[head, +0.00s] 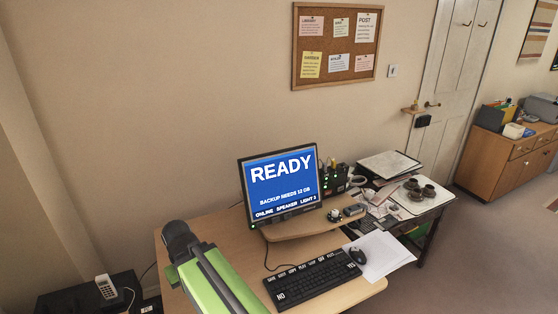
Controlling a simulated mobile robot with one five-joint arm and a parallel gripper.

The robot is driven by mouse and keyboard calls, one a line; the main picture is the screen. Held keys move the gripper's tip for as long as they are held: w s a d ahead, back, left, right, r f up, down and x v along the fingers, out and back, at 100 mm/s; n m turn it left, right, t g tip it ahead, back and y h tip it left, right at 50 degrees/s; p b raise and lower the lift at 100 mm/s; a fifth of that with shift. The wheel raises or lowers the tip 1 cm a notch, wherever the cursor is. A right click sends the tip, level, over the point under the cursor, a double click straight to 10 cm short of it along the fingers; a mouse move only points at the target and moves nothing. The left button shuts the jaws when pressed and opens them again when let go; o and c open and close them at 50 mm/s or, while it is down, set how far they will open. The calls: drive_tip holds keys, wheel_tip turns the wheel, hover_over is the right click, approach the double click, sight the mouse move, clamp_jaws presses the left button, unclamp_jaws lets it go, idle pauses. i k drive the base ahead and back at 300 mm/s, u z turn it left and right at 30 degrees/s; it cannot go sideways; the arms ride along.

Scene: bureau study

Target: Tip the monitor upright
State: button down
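The monitor (281,188) stands on the raised shelf of the desk, left of the middle in the head view. Its blue screen faces me and reads READY, with smaller white lines below. Its frame is dark, and it looks upright or leaning slightly back; I cannot tell the exact tilt. Its stand is mostly hidden behind the screen. My green and dark arm reaches in from the bottom, left of the keyboard and apart from the monitor. I see no gripper fingers.
Cups (413,187) sit on a tray farther right. A phone (105,286) is at lower left.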

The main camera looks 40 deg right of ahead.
sight(277, 183)
drive_tip(key=u, duration=2.05)
drive_tip(key=k, duration=0.65)
drive_tip(key=z, duration=0.35)
